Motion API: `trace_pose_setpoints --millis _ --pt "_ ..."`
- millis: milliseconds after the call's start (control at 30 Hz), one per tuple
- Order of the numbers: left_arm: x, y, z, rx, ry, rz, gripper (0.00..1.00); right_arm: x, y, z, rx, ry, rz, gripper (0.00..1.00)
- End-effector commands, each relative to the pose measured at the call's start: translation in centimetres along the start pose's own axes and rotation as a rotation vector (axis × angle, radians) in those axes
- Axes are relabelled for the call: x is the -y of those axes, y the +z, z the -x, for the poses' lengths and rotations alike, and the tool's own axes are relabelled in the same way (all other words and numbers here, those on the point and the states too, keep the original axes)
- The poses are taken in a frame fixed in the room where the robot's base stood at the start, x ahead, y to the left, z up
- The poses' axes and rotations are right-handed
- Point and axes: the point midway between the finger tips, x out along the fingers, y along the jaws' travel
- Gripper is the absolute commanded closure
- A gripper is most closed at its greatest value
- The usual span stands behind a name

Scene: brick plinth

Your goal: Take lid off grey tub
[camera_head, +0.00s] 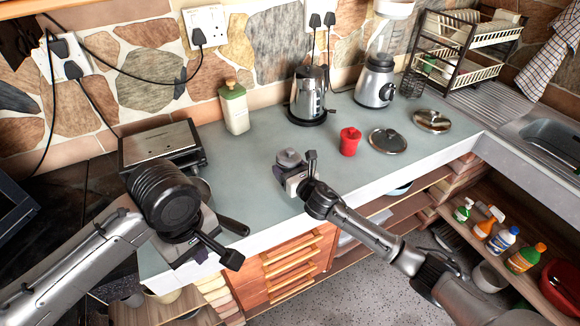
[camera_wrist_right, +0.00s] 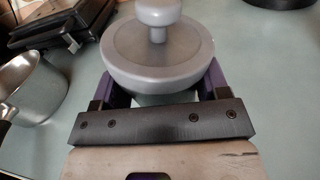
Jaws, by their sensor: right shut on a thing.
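The grey tub (camera_head: 291,169) stands on the worktop near its front edge. Its round grey lid (camera_wrist_right: 157,52) with a knob is on top in the right wrist view, and the lid also shows in the head view (camera_head: 290,157). My right gripper (camera_wrist_right: 160,92) is shut on the tub, its fingers on both sides just under the lid's rim. The rim hides the fingertips and most of the tub's body. My left gripper (camera_head: 222,254) is over the worktop's front left, apart from the tub. My own wrist hides part of it, so its opening is unclear.
A red pot (camera_head: 350,141), a loose lid (camera_head: 387,140), another lid (camera_head: 431,121), a kettle (camera_head: 308,96) and a blender (camera_head: 375,82) stand further right. The worktop between the tub and kettle is clear.

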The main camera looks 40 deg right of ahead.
Motion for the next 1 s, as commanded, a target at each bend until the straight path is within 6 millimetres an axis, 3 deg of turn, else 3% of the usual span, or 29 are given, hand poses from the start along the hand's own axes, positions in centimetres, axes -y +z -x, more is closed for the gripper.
trace_pose_setpoints --millis 300,533,567,800,1000 --pt "0.0 0.0 -0.8 0.000 0.000 0.000 1.00 0.1 -3.3 -0.1 -0.001 -0.001 -0.003 0.80" --pt "0.0 0.0 -0.8 0.000 0.000 0.000 1.00 0.2 -3.3 -0.2 0.000 -0.001 0.000 0.80" --pt "0.0 0.0 -0.8 0.000 0.000 0.000 1.00 0.2 -3.4 -0.1 -0.001 -0.001 0.000 0.29" --pt "0.0 0.0 -0.8 0.000 0.000 0.000 1.00 0.2 -3.4 -0.1 -0.001 -0.001 0.000 0.06" --pt "0.0 0.0 -0.8 0.000 0.000 0.000 1.00 0.2 -3.4 -0.1 -0.001 -0.001 0.000 0.06"
